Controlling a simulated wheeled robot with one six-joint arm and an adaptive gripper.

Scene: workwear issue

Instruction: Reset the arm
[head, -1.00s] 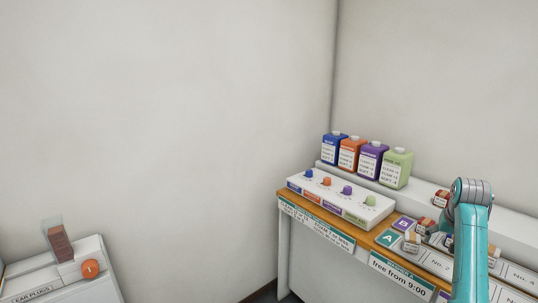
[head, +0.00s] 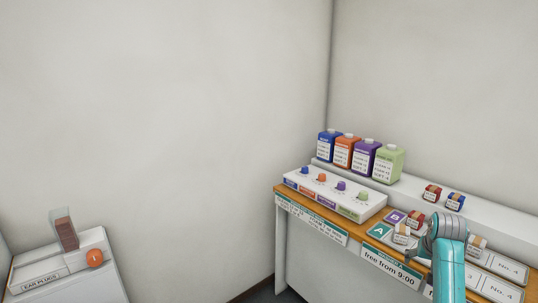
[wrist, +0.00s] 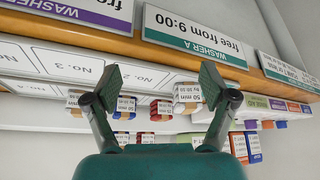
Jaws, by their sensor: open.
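My gripper (wrist: 160,88) is open in the wrist view. Its two dark fingers stand wide apart with nothing between them. Behind them are the counter's front edge, its labels and several small banded bundles (wrist: 187,93). In the head view my teal arm stands over the counter (head: 283,196) at the right. The arm hides part of the counter, and the fingers barely show there.
Blue, orange, purple and green bottles (head: 388,164) stand on the back ledge, behind a white box with coloured knobs (head: 330,198). Red (head: 432,193) and blue (head: 456,201) bundles sit on the ledge. An ear plugs dispenser (head: 66,236) stands far left.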

